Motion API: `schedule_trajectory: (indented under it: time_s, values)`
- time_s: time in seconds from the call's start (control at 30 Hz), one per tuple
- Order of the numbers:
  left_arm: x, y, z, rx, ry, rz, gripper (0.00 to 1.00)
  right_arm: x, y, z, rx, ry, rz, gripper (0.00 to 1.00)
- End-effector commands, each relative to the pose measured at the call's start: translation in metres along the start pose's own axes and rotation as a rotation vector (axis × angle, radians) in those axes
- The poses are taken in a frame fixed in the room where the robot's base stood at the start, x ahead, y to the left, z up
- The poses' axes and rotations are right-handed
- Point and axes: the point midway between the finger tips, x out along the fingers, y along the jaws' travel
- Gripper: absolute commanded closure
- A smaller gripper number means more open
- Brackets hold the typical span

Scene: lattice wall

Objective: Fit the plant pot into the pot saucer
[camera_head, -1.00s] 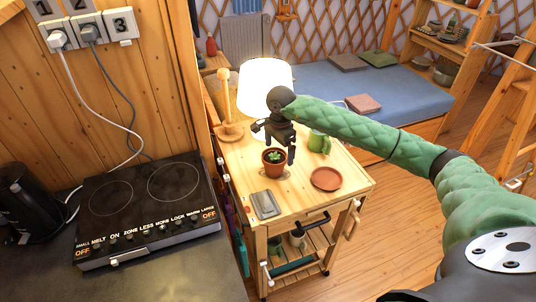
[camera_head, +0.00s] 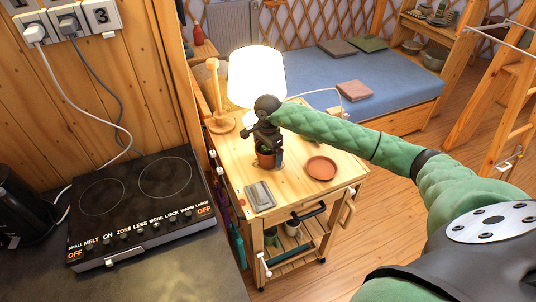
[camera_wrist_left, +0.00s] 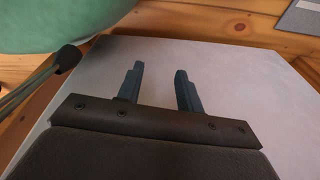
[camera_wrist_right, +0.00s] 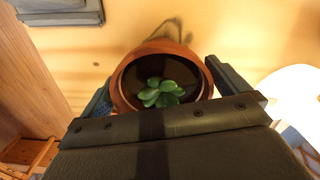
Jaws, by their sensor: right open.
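The plant pot (camera_head: 265,160) is a small terracotta pot with a green succulent, upright on the wooden cart. My right gripper (camera_head: 267,152) is lowered over it and hides part of it. In the right wrist view the pot (camera_wrist_right: 160,55) sits between the open fingers of the right gripper (camera_wrist_right: 172,88), one on each side; I cannot tell whether they touch it. The pot saucer (camera_head: 321,168) is a flat, empty terracotta dish on the cart, to the right of the pot. My left gripper (camera_wrist_left: 157,88) shows only in the left wrist view, open and empty.
The cart top (camera_head: 299,187) also holds a grey metal box (camera_head: 260,196), a lamp (camera_head: 256,78) and a wooden stand (camera_head: 217,105). A black cooktop (camera_head: 138,205) is at the left. The cart is clear between pot and saucer.

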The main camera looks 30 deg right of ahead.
Motion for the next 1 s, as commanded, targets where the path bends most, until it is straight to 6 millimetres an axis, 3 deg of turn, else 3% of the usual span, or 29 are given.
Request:
schedule_trajectory:
  time_s: [0.2, 0.4, 0.47, 0.77, 1.0]
  values:
    - [0.0, -0.001, -0.002, 0.0, 0.001, -0.001, 0.64, 0.001, 0.0, 0.0, 0.0, 0.001, -0.001, 0.0]
    - [0.0, -0.001, -0.004, 0.0, 0.004, -0.001, 0.64, 0.001, 0.0, -0.001, 0.001, 0.001, -0.001, 0.39]
    - [0.0, -0.001, -0.005, 0.0, 0.005, -0.001, 0.64, 0.0, 0.0, -0.001, 0.001, 0.001, -0.001, 0.48]
    - [0.0, -0.001, -0.004, 0.0, 0.005, -0.001, 0.64, -0.004, -0.001, -0.003, 0.002, 0.002, -0.002, 0.48]
    - [0.0, 0.0, -0.007, 0.0, 0.007, 0.0, 0.64, -0.041, -0.003, -0.022, 0.017, 0.004, -0.004, 0.48]
